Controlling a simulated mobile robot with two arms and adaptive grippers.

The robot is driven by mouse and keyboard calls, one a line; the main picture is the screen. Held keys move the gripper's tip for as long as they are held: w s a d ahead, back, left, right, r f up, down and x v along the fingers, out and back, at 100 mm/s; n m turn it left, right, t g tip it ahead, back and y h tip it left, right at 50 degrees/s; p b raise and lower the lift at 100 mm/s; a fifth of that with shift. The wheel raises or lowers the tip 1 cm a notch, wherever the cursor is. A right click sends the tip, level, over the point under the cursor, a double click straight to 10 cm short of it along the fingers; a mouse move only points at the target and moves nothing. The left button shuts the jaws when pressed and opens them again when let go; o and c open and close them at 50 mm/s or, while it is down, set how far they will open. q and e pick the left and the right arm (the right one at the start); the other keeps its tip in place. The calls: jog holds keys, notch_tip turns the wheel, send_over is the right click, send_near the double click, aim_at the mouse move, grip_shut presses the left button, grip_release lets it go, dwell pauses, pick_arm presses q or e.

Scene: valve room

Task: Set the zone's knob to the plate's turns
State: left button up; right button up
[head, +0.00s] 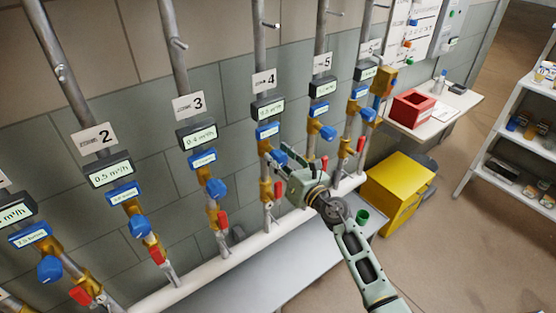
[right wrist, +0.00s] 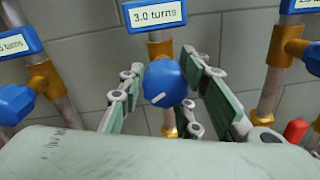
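The zone 4 pipe has a blue plate reading "3.0 turns" (right wrist: 155,14), which also shows in the head view (head: 267,131). Below the plate, a round blue knob (right wrist: 165,83) with a short white mark at its lower left sits on a brass fitting. Contact at the right finger is unclear. My left gripper is out of view.
Neighbouring pipes carry similar blue knobs, such as the zone 3 knob (head: 215,188), and red handles (head: 223,219). A white pipe (head: 190,283) runs along the bottom. At right are a yellow cabinet (head: 395,200), a red box (head: 412,109) and a shelf (head: 490,130).

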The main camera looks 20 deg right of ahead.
jog(key=c, duration=0.6)
jog(key=shift+o, duration=0.2)
jog(key=shift+a, duration=0.1)
